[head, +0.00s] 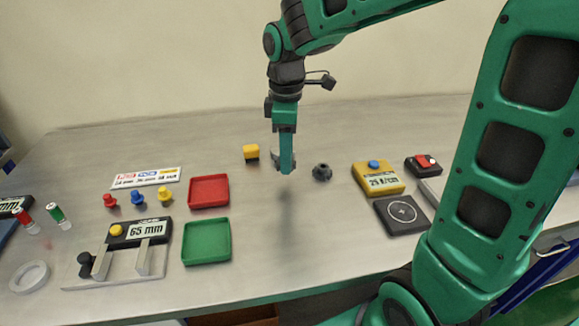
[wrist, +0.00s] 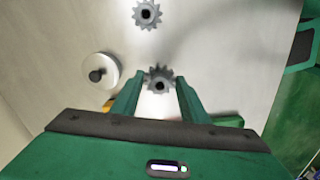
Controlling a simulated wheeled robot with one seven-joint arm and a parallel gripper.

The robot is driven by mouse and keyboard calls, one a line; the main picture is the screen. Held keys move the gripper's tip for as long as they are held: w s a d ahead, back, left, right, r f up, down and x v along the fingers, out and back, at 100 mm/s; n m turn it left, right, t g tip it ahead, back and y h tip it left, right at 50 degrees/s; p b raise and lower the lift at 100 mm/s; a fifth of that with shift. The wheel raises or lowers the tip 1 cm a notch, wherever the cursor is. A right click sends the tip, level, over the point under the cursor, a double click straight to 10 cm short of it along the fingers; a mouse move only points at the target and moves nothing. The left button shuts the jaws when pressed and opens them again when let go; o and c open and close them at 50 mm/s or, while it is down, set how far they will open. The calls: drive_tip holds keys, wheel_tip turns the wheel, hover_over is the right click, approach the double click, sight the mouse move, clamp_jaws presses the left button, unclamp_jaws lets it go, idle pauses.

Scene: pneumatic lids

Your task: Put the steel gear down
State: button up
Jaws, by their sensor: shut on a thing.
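My gripper (head: 287,168) hangs above the middle of the table, pointing down, with a shadow on the table in front of it. In the wrist view my gripper (wrist: 160,84) is shut on a grey toothed gear, the steel gear (wrist: 160,74), which sits between the fingertips. In the head view the fingers mostly hide it. A second dark grey gear (head: 321,172) lies on the table just right of my gripper, and it also shows in the wrist view (wrist: 147,14), apart from the held one.
A pale disc with a black knob (wrist: 110,62) shows in the wrist view. A yellow scale-like device (head: 377,180) and black pad (head: 402,214) are right. The table's front middle is bare.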

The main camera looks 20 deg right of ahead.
sight(291, 179)
drive_tip(key=shift+w+d+f, duration=0.35)
drive_tip(key=shift+d+f, duration=0.15)
drive_tip(key=shift+d, duration=0.2)
drive_tip(key=shift+f, duration=2)
drive_tip(key=shift+f, duration=0.1)
drive_tip(key=o, duration=1.3)
drive_tip(key=shift+o, duration=0.2)
